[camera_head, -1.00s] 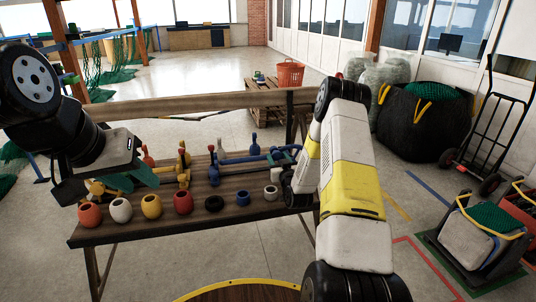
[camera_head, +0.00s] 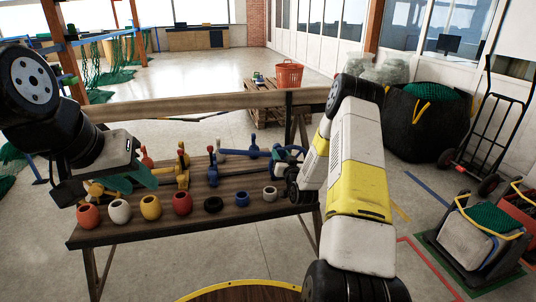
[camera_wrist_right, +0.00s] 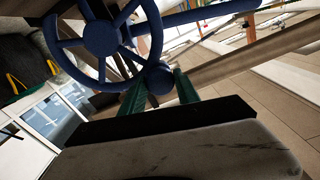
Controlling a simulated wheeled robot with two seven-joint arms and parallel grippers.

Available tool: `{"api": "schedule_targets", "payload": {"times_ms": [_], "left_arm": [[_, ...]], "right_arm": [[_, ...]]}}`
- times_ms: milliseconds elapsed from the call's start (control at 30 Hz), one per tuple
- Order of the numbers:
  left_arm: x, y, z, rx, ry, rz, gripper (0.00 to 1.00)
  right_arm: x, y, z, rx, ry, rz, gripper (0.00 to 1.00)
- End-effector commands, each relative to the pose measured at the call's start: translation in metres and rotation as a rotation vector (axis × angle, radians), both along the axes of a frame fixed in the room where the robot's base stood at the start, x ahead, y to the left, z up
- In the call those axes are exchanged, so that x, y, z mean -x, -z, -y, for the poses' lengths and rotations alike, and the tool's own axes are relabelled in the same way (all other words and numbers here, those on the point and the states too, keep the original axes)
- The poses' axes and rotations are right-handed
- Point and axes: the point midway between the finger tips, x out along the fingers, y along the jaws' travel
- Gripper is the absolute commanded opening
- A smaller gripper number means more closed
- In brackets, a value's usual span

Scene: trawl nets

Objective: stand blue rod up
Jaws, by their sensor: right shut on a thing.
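The blue rod (camera_head: 238,152) lies roughly level over the back right of the wooden table, with a blue spoked wheel (camera_head: 287,156) at its right end. In the right wrist view the wheel (camera_wrist_right: 100,38) and rod (camera_wrist_right: 205,14) show large and close. My right gripper (camera_wrist_right: 158,88) has its green fingers on either side of a round blue end beside the wheel and is shut on it. In the head view my right gripper (camera_head: 284,170) is partly hidden by its arm and the wheel. My left gripper (camera_head: 131,181) is open, over the table's left side, apart from the rod.
A row of rings or pots in several colours (camera_head: 151,207) lines the table's front edge (camera_head: 180,233). Upright red, yellow and blue pieces (camera_head: 213,170) stand behind them. A wooden rail (camera_head: 215,102) runs behind the table. Floor beyond it is largely clear.

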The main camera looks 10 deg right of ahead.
Motion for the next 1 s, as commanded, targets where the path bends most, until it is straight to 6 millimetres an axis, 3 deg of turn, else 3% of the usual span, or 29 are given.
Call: {"api": "schedule_targets", "payload": {"times_ms": [433,1000], "left_arm": [[0.000,0.000,0.000,0.000,0.000,0.000,0.36],[0.000,0.000,0.000,0.000,0.000,0.000,0.36]], "right_arm": [[-0.001,-0.016,0.045,-0.420,0.005,-0.011,0.00],[-0.003,-0.008,0.102,-0.959,0.007,-0.029,0.00]]}}
